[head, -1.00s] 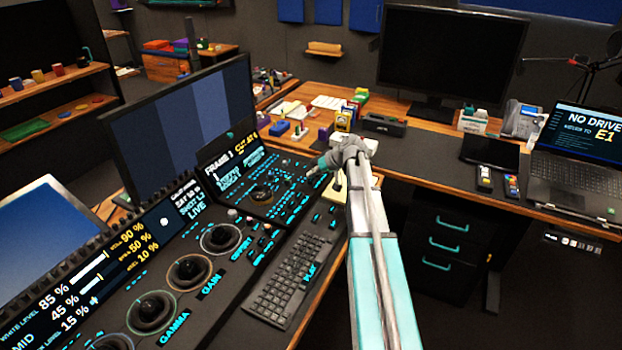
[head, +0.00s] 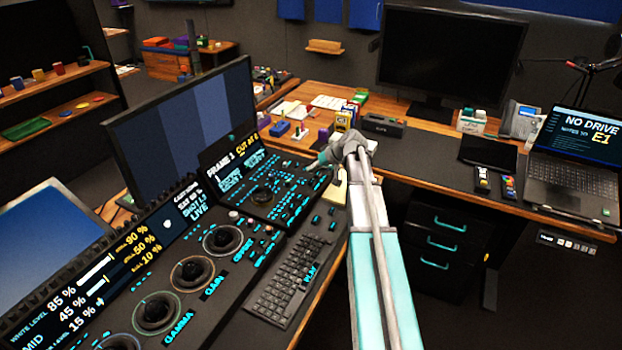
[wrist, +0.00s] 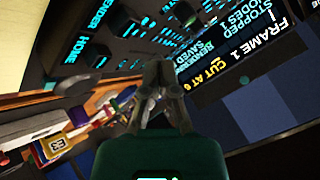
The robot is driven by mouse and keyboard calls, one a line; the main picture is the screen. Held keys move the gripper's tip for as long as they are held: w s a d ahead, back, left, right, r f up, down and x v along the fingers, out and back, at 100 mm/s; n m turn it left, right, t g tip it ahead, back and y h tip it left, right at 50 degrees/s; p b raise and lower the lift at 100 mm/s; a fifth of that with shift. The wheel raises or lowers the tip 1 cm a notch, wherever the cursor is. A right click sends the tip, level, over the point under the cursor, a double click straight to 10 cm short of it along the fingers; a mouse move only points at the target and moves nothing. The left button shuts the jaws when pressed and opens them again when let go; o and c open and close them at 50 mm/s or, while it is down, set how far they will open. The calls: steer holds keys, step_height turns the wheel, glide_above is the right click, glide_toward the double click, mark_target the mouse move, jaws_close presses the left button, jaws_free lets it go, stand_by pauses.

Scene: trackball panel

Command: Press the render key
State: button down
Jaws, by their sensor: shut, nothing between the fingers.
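The control panel (head: 268,205) carries many small cyan-lit keys and a trackball. Dark keys lie beside these labels; which one is the render key is hard to tell. My gripper (head: 310,167) is over the panel's far right part. It also shows in the wrist view (wrist: 163,66), with its fingers together and nothing between them. The labels lie left of its tips there. I cannot tell whether the tips touch the panel.
The panel's text screen (head: 230,163) stands behind the keys, with a large monitor (head: 180,125) beyond. A keyboard (head: 290,270) and trackball rings (head: 192,273) lie nearer. Small blocks and papers cover the desk (head: 300,128) behind my gripper.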

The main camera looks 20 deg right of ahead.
steer(key=shift+r+p, duration=1.1)
steer(key=shift+r, duration=0.25)
steer(key=s+a+g+p, duration=0.1)
steer(key=s+a, duration=0.2)
steer(key=a, duration=0.1)
steer(key=s+a+g+h+p, duration=0.1)
steer(key=s+a, duration=0.3)
steer(key=a, duration=0.1)
steer(key=s+a+g+h+p, duration=0.1)
steer(key=s+a+p, duration=0.1)
steer(key=a, duration=0.3)
steer(key=shift+s+a+r+g, duration=0.1)
steer(key=shift+s+a+g, duration=0.1)
steer(key=shift+s, duration=0.15)
steer(key=shift+s+a+g, duration=0.1)
steer(key=shift+s+g, duration=0.1)
steer(key=shift+s, duration=0.15)
steer(key=s+a+r+g+h+p, duration=0.1)
steer(key=s+a+h+p, duration=0.1)
steer(key=s+a, duration=0.2)
steer(key=s+a+r+g+h+p, duration=0.1)
steer(key=s+a, duration=0.3)
steer(key=s, duration=0.7)
steer(key=shift+a+r+g+h+p, duration=0.15)
steer(key=shift+a+g+h+p, duration=0.25)
steer(key=shift+h+p, duration=0.25)
